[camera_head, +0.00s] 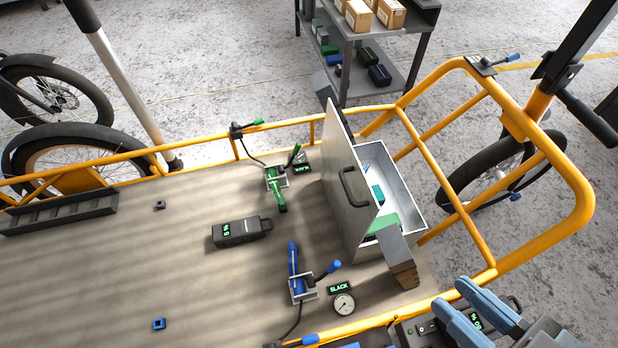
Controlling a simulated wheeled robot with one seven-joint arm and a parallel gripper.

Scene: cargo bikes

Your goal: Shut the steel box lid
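The steel box (410,205) stands on the right end of the wooden cargo deck. Its lid (345,180) is open and stands up steeply on the left side of the box, with a black handle (353,187) on its face. Inside the box are a teal item (378,194) and a green item (384,222); part of the inside is hidden by the lid. My gripper (449,295), with two blue fingers, is at the lower right, in front of the box and apart from the lid. Its fingers are spread and nothing shows between them.
A grey and brown block (399,262) is at the box's near corner. Yellow rails (470,235) surround the deck. A blue clamp (295,270), a green clamp (275,185), a gauge (344,303) and a black device (240,232) lie left of the box.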

